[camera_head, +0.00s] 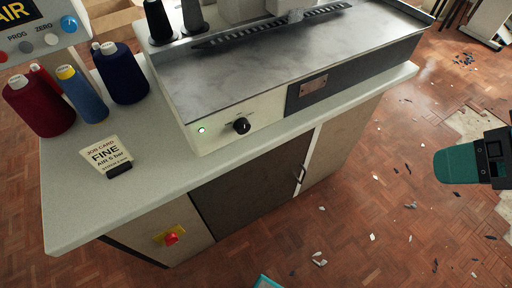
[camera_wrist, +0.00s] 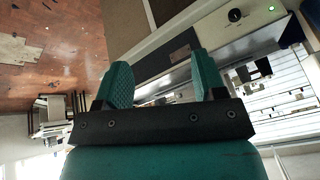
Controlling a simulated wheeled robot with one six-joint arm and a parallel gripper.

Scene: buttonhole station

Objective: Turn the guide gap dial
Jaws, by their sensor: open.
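The black guide gap dial (camera_head: 241,125) sits on the pale front panel of the machine, right of a lit green lamp (camera_head: 201,130). In the wrist view the dial (camera_wrist: 234,15) shows near the top right, beyond my fingers and apart from them. My gripper (camera_wrist: 160,78) is open and empty, its two teal fingers spread. In the head view my gripper (camera_head: 458,165) is at the right edge, well away from the dial and partly cut off. The marks around the dial are too small to read.
A job card (camera_head: 105,153) reading FINE stands on the pale worktop (camera_head: 75,212). Several thread spools, one dark blue (camera_head: 121,75), stand behind it. A red button (camera_head: 171,239) is on the cabinet front, with a door handle (camera_head: 300,174) farther right. Scraps litter the wooden floor.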

